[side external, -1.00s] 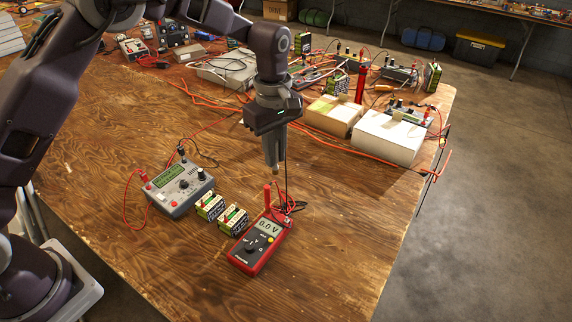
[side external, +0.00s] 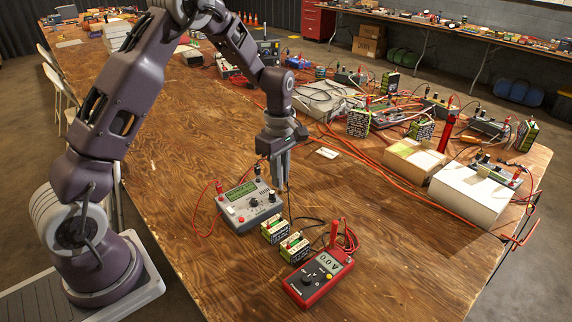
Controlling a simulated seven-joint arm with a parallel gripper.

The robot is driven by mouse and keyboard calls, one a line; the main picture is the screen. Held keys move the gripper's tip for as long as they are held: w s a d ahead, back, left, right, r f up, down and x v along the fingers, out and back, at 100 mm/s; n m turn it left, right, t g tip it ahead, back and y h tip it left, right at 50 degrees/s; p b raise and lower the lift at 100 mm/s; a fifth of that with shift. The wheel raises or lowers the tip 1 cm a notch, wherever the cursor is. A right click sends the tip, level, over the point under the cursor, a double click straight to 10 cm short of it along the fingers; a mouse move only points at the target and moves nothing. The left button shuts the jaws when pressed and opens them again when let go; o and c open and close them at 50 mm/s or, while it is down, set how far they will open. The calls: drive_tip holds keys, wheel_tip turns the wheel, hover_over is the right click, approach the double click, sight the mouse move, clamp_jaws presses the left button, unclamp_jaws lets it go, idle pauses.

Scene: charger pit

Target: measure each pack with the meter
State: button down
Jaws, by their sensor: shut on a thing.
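My gripper (side external: 282,183) is shut, pointing down above the table, behind the two small packs and beside the grey unit. A thin dark shaft, apparently the meter's black probe (side external: 289,206), extends below its fingertips; its tip is hard to make out. The red meter (side external: 316,281) lies at the front, its display seeming to read 0.0 V. A red probe (side external: 333,234) stands at its back end with coiled leads. Two green-and-white packs, one (side external: 274,230) nearer the grey unit and one (side external: 295,247) nearer the meter, sit side by side. The grey unit (side external: 249,206) has a lit green display.
More upright packs (side external: 358,123) stand among wired instruments and red cables at the back right. A white box (side external: 468,197) and a tan box (side external: 414,160) stand at the right. A small white card (side external: 327,153) lies behind my gripper. The wooden table (side external: 390,265) is bare at front right.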

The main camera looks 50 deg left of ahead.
sight(281, 189)
drive_tip(key=shift+f, duration=3.4)
drive_tip(key=shift+f, duration=0.9)
drive_tip(key=c, duration=1)
unclamp_jaws()
drive_tip(key=shift+r, duration=3.75)
